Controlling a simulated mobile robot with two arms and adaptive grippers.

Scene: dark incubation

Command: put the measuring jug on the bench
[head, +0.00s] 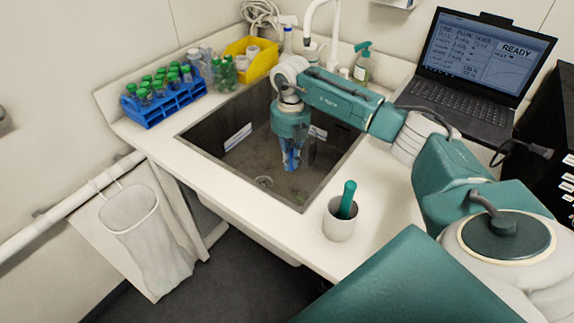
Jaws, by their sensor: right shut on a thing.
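My right gripper (291,168) points down into the sink (215,150), with its fingers below the rim level. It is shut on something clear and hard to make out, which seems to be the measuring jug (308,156). The gripper hides much of it, and I cannot tell whether it touches the sink floor. The white bench (165,143) surrounds the sink. My left gripper is not in view.
A blue rack (150,117) of green-capped tubes, green-capped bottles and a yellow bin (262,62) stand behind the sink. A white cup (337,228) with a green tool stands at front right. A laptop (475,75) sits at right. Bench right of the sink is partly clear.

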